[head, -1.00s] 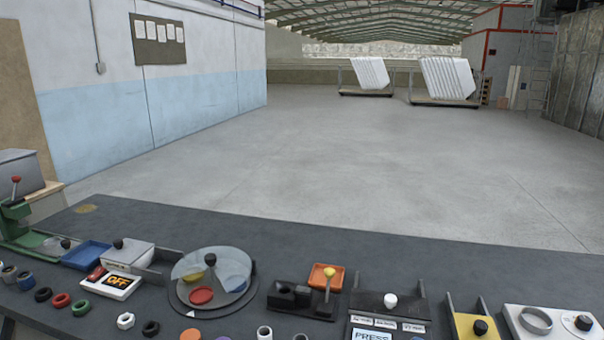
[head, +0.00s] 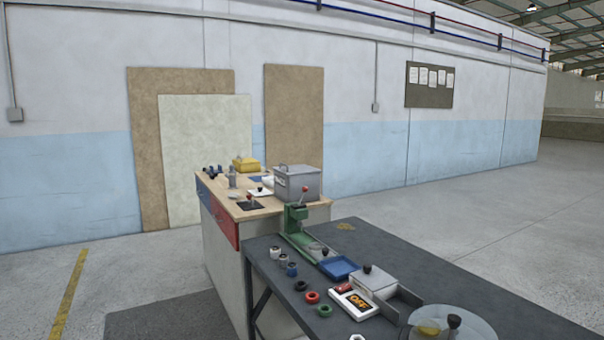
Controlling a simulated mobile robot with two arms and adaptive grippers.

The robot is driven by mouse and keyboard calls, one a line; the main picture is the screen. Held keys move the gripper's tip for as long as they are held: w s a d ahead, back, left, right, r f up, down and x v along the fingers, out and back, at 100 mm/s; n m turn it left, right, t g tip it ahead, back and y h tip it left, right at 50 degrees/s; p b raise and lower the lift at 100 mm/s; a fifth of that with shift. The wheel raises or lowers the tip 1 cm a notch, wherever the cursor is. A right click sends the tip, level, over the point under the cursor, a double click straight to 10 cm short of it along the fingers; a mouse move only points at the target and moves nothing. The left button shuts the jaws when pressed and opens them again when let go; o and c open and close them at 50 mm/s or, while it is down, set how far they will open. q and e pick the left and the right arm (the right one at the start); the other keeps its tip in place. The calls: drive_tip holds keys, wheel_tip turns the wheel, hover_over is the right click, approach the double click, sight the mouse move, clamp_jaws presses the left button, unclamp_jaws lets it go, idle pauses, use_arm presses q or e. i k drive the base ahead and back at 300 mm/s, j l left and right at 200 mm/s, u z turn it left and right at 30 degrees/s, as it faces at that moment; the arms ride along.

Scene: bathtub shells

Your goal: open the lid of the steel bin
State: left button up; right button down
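A grey steel bin (head: 298,186) stands on the wood-topped cabinet (head: 222,205) at its right end, beyond the dark table. It is box-shaped, with a flat lid (head: 296,170) that is closed and has a small handle on top. A pale label is on its side. Neither of my grippers is in the view.
The dark table (head: 440,285) fills the lower right, with rings, a blue tray (head: 339,267), a grey box (head: 374,283) and a round clear-covered dish (head: 450,325). A yellow item (head: 246,164) is on the cabinet. Floor left of the cabinet is open.

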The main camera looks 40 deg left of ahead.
sight(293, 170)
drive_tip(key=u, duration=1.5)
drive_tip(key=i+j+z, duration=0.1)
drive_tip(key=i+j, duration=0.65)
drive_tip(key=i, duration=0.2)
drive_tip(key=i+j+z, duration=0.1)
drive_tip(key=i+j, duration=0.7)
drive_tip(key=i, duration=0.1)
